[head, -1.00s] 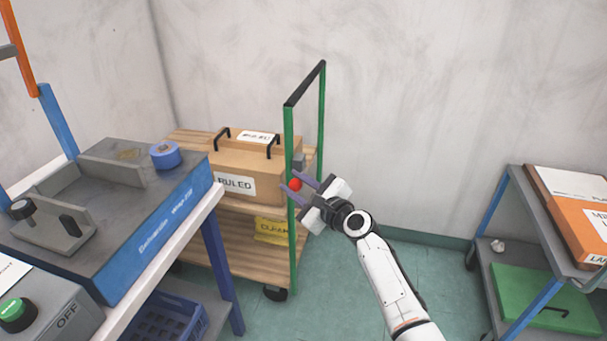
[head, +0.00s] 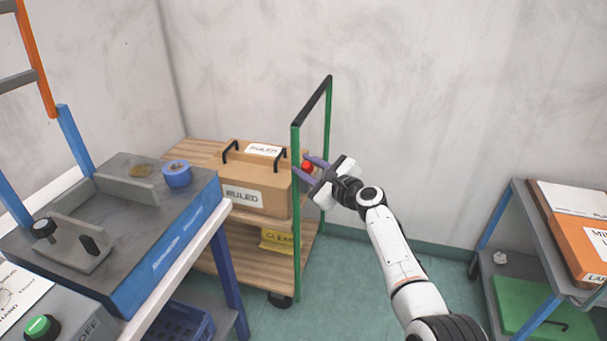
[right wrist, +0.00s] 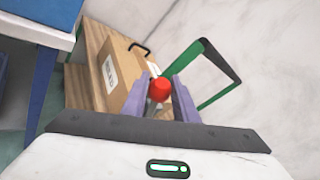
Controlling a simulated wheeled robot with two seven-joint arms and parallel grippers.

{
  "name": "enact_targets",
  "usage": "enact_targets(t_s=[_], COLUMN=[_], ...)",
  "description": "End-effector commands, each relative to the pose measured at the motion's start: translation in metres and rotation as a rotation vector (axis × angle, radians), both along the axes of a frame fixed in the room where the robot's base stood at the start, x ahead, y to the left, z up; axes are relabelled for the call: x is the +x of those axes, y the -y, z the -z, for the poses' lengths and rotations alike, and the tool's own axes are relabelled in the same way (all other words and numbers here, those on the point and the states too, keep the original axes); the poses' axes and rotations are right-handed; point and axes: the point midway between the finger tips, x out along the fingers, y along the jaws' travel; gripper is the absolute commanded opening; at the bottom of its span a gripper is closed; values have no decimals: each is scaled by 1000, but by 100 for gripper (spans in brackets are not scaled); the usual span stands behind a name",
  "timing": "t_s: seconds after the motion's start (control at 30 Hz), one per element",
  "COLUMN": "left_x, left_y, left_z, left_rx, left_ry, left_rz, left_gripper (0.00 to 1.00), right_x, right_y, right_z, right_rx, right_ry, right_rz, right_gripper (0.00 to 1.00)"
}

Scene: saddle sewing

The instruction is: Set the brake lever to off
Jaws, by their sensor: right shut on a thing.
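The brake lever's red knob (head: 307,167) is at the green-framed end of the wooden cart (head: 236,267). My right gripper (head: 310,168) reaches it from the right, with a purple finger on each side of the knob. In the right wrist view the red knob (right wrist: 159,90) sits between the two fingers of the gripper (right wrist: 164,95), which is shut on it. A grey stem shows below the knob; the rest of the lever and any off marking are hidden. My left gripper is in neither view.
A cardboard box labelled RULED (head: 243,196) with black handles rides on the cart's top shelf. A grey and blue workbench (head: 130,230) stands at left. A shelf unit (head: 540,235) stands at right. Green floor lies open between.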

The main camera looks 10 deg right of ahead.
Motion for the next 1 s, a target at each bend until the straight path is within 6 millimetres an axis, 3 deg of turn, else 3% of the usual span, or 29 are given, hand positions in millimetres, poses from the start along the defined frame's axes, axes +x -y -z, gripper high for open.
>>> enact_targets(t_s=[0.1,0.73,0.77,0.8,0.87,1.0], left_x=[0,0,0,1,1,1], left_y=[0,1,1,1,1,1], left_z=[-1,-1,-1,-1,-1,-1], left_rx=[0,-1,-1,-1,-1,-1], left_ry=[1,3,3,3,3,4], left_rz=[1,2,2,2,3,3], left_gripper=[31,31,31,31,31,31], right_x=[5,7,7,7,7,6], right_y=[9,13,13,13,12,9], right_z=[-5,-6,-6,-5,-5,-5], right_rx=[-4,-6,-6,-6,-6,-4], right_ry=[7,4,4,4,3,2], right_rz=[13,15,15,15,13,9], right_gripper=[0,0,29,36,44,44])
